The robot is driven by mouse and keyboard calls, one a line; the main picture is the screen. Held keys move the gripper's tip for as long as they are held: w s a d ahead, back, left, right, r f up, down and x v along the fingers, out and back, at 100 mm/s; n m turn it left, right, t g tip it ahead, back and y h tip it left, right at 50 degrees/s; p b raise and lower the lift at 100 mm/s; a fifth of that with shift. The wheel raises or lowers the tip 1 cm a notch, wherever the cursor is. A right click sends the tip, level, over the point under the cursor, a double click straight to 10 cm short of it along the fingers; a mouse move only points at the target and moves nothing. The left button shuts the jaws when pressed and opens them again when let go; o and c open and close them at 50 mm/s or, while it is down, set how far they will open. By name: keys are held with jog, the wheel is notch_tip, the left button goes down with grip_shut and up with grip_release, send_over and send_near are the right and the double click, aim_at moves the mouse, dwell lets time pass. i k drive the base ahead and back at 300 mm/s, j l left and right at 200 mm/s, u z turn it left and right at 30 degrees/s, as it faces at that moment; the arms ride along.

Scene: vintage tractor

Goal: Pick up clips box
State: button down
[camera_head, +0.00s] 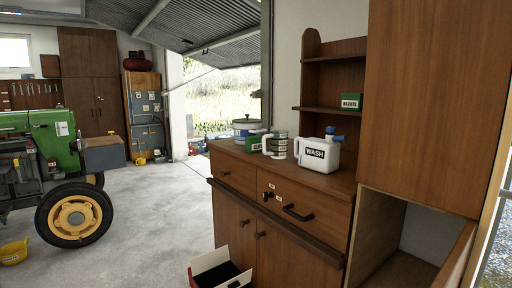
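Two small green boxes with white labels are in the head view; the lettering is too small to read, so I cannot tell which is the clips box. One green box (351,101) stands on a shelf of the wooden rack (336,74). The other green box (256,143) stands on the cabinet top, partly hidden by the tins beside it. My gripper is not in view.
The wooden cabinet (233,177) also carries a white WASH jug (318,154), tins (277,146) and a pot (244,128). An open red-and-white box (212,272) stands on the floor before it. A green tractor (50,150) is left; concrete floor between is clear.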

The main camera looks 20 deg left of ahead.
aim_at(254, 144)
jog(key=i+j+u, duration=0.1)
jog(key=i+j, duration=0.4)
jog(key=j, duration=0.15)
jog(key=i+j+u, duration=0.1)
jog(key=i+j, duration=0.45)
